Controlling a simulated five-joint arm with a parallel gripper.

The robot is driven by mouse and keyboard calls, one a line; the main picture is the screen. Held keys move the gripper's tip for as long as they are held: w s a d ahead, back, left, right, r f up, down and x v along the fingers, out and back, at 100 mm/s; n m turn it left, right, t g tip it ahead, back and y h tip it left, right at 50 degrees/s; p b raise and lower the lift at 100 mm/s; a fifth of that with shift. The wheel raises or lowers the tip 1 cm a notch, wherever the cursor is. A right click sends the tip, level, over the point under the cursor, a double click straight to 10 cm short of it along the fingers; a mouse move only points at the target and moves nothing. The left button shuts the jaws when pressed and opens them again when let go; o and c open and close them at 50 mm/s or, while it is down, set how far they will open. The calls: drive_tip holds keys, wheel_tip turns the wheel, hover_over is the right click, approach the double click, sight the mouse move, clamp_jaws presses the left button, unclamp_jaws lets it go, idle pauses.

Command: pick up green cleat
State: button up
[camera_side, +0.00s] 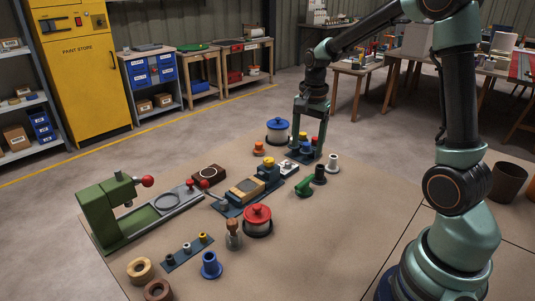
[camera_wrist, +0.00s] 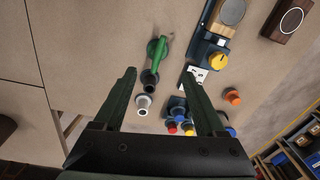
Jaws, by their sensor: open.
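The green cleat (camera_side: 304,187) lies on the brown work surface, in front of and slightly left of a black flanged piece (camera_side: 319,176). In the wrist view the green cleat (camera_wrist: 158,56) shows at the upper middle, beyond the fingertips. My gripper (camera_side: 306,156) points down with its jaws apart, behind the cleat and above the surface. In the wrist view my gripper (camera_wrist: 160,74) is open with nothing held between its fingers. The black piece (camera_wrist: 149,78) and a white flanged piece (camera_wrist: 143,102) appear between the fingers, below them.
A blue fixture with a yellow knob (camera_side: 267,164) stands left of the cleat. A red-lidded pot (camera_side: 257,218) is front left and a blue-lidded pot (camera_side: 278,130) is behind. Several coloured knobs (camera_wrist: 180,128) sit near my right finger. The surface right of the cleat is clear.

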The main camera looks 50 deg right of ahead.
sight(305, 180)
drive_tip(key=f, duration=0.3)
drive_tip(key=d+f+m, duration=0.1)
drive_tip(key=f, duration=0.2)
drive_tip(key=d+f+m, duration=0.1)
drive_tip(key=f, duration=0.2)
drive_tip(key=shift+w+f+g, duration=0.2)
drive_tip(key=shift+f+g, duration=0.1)
drive_tip(key=shift+w+a+f, duration=0.1)
drive_tip(key=shift+f, duration=1.25)
drive_tip(key=shift+w+f, duration=0.1)
drive_tip(key=shift+f, duration=1.2)
clamp_jaws()
drive_tip(key=shift+r, duration=0.15)
